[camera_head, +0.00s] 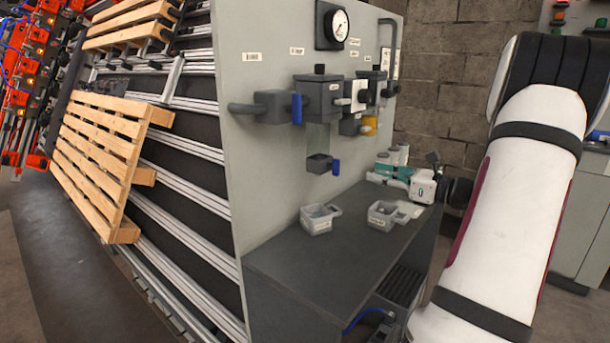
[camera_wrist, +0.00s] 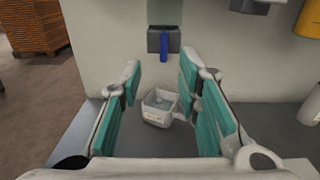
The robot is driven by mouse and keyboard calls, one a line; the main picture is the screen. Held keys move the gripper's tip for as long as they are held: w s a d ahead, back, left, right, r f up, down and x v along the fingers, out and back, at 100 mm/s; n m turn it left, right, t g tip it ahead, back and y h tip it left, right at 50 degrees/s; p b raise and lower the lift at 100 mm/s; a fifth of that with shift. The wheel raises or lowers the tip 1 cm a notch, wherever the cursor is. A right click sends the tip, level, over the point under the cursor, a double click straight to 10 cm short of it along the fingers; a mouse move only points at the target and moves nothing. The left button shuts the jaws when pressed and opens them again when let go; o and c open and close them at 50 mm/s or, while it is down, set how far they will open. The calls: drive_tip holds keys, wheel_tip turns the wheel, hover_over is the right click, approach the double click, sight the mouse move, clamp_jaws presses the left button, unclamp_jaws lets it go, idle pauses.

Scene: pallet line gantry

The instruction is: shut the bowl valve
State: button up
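The bowl valve (camera_head: 319,163) is a small dark grey block under a clear bowl on the grey panel. Its blue lever (camera_head: 336,168) points straight down. In the wrist view the valve block (camera_wrist: 153,42) is at the top centre, with the blue lever (camera_wrist: 163,48) hanging upright on its face. My gripper (camera_head: 385,172) is to the right of the valve, above the bench. In the wrist view its teal-padded fingers (camera_wrist: 160,82) are wide apart and empty. The lever appears beyond the fingertips, and they do not touch it.
Two grey bins, one left (camera_head: 320,218) and one right (camera_head: 383,216), stand on the dark bench (camera_head: 310,265). Above the valve is a row of grey units with another blue lever (camera_head: 296,108) and a yellow part (camera_head: 369,125). A gauge (camera_head: 338,25) is at the top.

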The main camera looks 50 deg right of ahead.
sight(336, 176)
drive_tip(key=w, duration=0.4)
drive_tip(key=w+b, duration=0.1)
drive_tip(key=w, duration=0.8)
drive_tip(key=shift+w+a+f, duration=0.1)
drive_tip(key=shift+w+a, duration=0.15)
drive_tip(key=shift+a, duration=0.1)
clamp_jaws()
